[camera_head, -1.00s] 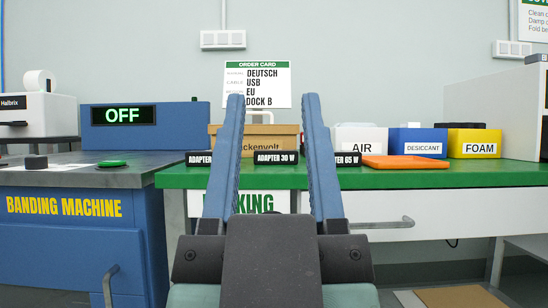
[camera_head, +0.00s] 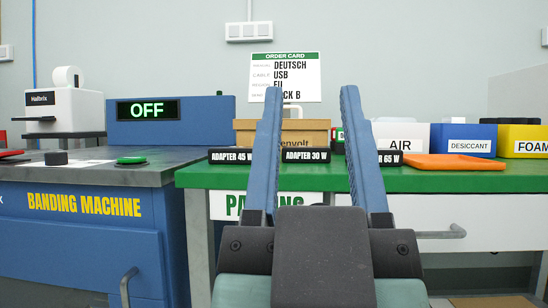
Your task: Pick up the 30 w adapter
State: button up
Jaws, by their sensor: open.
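The 30 W adapter (camera_head: 306,155) is a small black block with white lettering "ADAPTER 30 W". It sits at the front edge of the green packing table (camera_head: 500,175), in front of a cardboard box. My gripper (camera_head: 312,92) is open and empty, its two blue fingers pointing up and forward in the picture. The adapter shows between the fingers, apart from them as far as I can see. The 45 W adapter (camera_head: 230,156) stands to its left. The 65 W adapter (camera_head: 389,158) stands to its right, partly hidden by the right finger.
The cardboard box (camera_head: 262,133) stands behind the adapters. An orange pad (camera_head: 455,163) and AIR (camera_head: 402,145), DESICCANT (camera_head: 464,146) and FOAM (camera_head: 524,149) bins are on the right. The blue banding machine (camera_head: 80,235), its display reading OFF, is at left.

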aim_at(303, 155)
jog(key=z, duration=1.45)
jog(key=k+j+u, duration=0.1)
jog(key=j+u, duration=0.85)
jog(key=k+j, duration=0.05)
